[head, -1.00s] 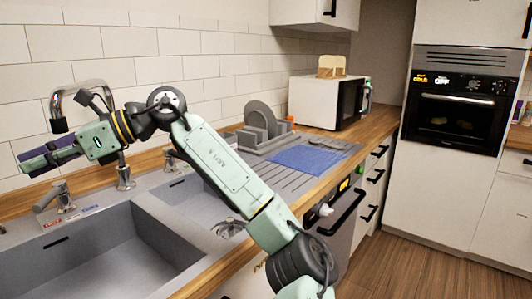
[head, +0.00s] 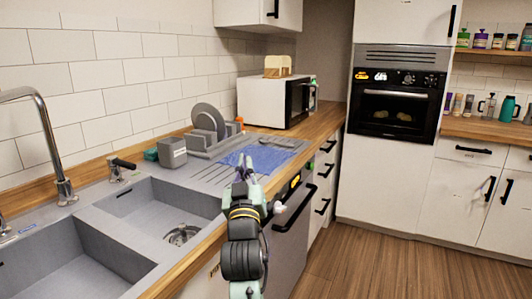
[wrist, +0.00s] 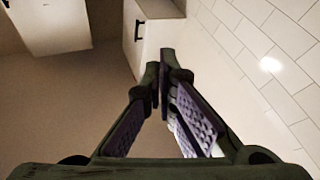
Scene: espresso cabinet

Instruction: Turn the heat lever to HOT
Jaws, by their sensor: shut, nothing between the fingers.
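The chrome lever fitting (head: 5,234) stands at the far left edge of the head view, cut off by the frame. A small blue label (head: 28,228) lies beside it; its text is too small to read. My gripper (head: 243,162) is to the right of the sink, well away from this fitting, pointing up and away from the head camera. In the wrist view my gripper (wrist: 158,76) shows its purple-padded fingers with their tips together and nothing between them. The lever is not in the wrist view.
A tall chrome faucet (head: 60,185) and a black-handled fitting (head: 121,166) rise behind the sink (head: 160,200). A grey cup (head: 172,152), a dish rack (head: 208,140) and a blue cloth (head: 258,158) are on the drainboard. An upper cabinet (wrist: 158,38) shows in the wrist view. The floor at right is clear.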

